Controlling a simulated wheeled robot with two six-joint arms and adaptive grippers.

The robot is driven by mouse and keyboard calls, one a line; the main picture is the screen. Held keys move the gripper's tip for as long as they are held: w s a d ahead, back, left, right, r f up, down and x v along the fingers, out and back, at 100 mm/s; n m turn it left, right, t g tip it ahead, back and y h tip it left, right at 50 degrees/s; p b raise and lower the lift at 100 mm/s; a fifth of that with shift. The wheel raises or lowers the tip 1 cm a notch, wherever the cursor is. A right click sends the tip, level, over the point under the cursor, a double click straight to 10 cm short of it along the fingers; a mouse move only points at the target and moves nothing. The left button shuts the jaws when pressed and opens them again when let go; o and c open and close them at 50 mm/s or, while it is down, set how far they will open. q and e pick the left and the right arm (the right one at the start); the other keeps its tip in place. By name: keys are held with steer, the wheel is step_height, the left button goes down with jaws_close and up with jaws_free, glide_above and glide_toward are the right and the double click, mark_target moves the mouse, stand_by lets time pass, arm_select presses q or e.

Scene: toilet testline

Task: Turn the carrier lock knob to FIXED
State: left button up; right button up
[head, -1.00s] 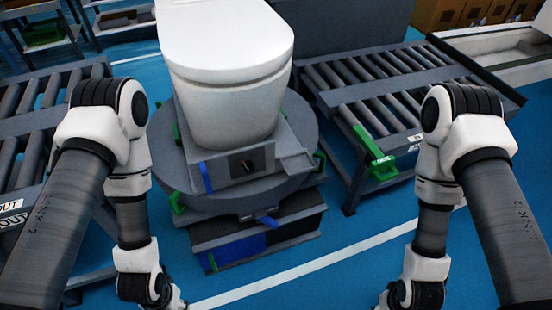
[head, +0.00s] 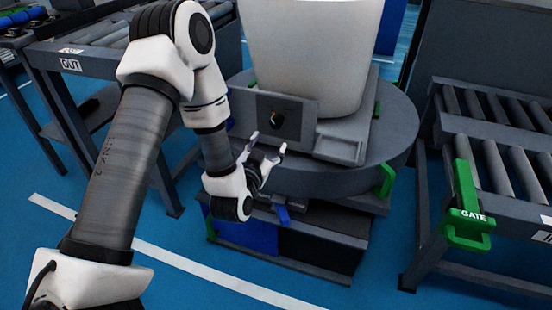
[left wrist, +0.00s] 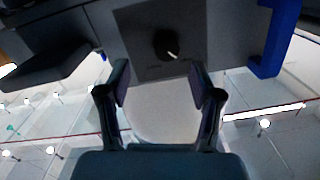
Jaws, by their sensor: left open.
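The carrier lock knob (head: 276,119) is a small dark knob with a light pointer mark, on a dark square plate (head: 290,108) on the front of the grey carrier. It also shows in the left wrist view, as a round black knob (left wrist: 167,44) with a white pointer slanting toward the lower right. My left gripper (head: 268,144) is open and empty, just in front of and slightly below the knob, apart from it. In the left wrist view its two fingers (left wrist: 158,88) stand apart below the knob. The plate's lettering is not readable. My right gripper is not in view.
A white toilet (head: 305,50) stands on the carrier, above a round grey turntable (head: 395,140). A roller conveyor with a green GATE handle (head: 466,212) stands at the right.

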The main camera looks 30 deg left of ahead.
mark_target(276, 124)
arm_select(q)
steer(key=shift+t, duration=0.3)
steer(key=x, duration=0.2)
steer(key=b+x, duration=0.1)
steer(key=x, duration=0.2)
steer(key=r+x, duration=0.1)
steer(key=x, duration=0.2)
steer(key=shift+a+b, duration=0.3)
steer(key=shift+a, duration=0.05)
steer(key=c, duration=1.1)
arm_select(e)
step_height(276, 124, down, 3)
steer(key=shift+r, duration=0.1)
